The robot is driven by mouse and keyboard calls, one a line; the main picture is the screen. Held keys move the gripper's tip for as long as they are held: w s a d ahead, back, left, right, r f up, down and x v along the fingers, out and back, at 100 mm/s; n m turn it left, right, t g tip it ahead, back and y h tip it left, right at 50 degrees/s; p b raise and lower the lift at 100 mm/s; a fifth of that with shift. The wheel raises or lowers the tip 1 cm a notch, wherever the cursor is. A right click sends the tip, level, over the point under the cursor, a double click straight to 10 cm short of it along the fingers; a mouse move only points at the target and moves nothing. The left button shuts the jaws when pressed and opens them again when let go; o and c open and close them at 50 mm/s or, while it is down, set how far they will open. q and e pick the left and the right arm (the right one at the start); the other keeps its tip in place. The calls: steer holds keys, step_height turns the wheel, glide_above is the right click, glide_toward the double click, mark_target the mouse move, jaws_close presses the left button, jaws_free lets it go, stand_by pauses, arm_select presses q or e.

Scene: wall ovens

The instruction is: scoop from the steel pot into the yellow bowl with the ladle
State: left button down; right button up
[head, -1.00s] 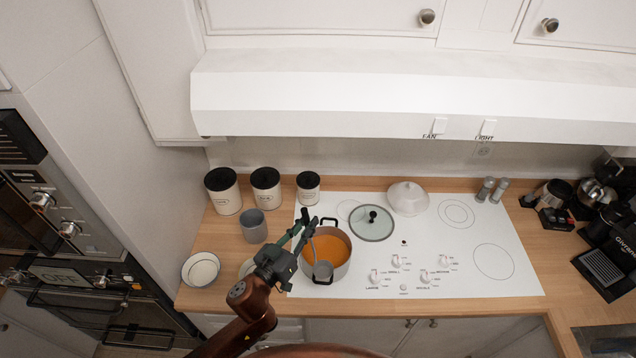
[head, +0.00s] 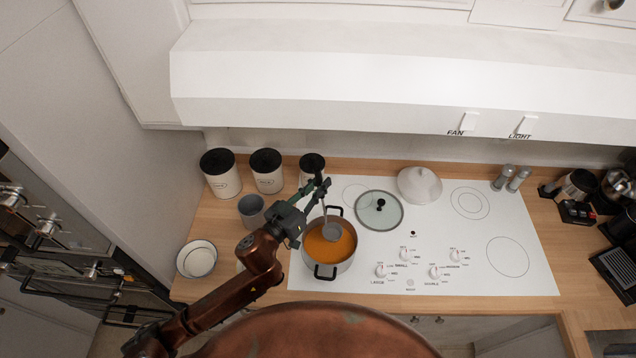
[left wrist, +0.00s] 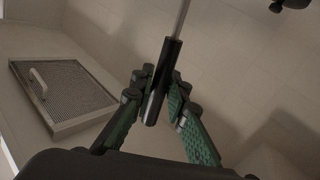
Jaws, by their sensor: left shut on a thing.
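The steel pot (head: 345,262) with orange soup stands on the left front of the white cooktop. My left gripper (head: 317,193) is shut on the ladle's black handle, which also shows between the fingers in the left wrist view (left wrist: 163,85). The ladle's grey head (head: 332,232) is over the back half of the soup; whether it touches the soup I cannot tell. No clearly yellow bowl shows. A pale bowl with a dark rim (head: 197,259) stands on the counter at the left. Another pale edge beside it is mostly hidden by my left arm. My right gripper is out of view.
A glass lid (head: 379,210) lies right of the pot, with a white dish (head: 419,185) behind it. A grey cup (head: 252,209) and black-lidded canisters (head: 267,172) stand left behind the pot. The range hood (head: 350,80) overhangs the back. The cooktop's right side is clear.

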arm_select(q)
step_height(320, 180, down, 4)
steer(key=b, duration=0.2)
steer(key=shift+r+b, duration=0.2)
steer(key=shift+b, duration=0.15)
steer(key=shift+f, duration=0.4)
steer(key=shift+f+b, duration=0.8)
step_height(320, 180, down, 7)
steer(key=b, duration=0.4)
steer(key=shift+r, duration=0.15)
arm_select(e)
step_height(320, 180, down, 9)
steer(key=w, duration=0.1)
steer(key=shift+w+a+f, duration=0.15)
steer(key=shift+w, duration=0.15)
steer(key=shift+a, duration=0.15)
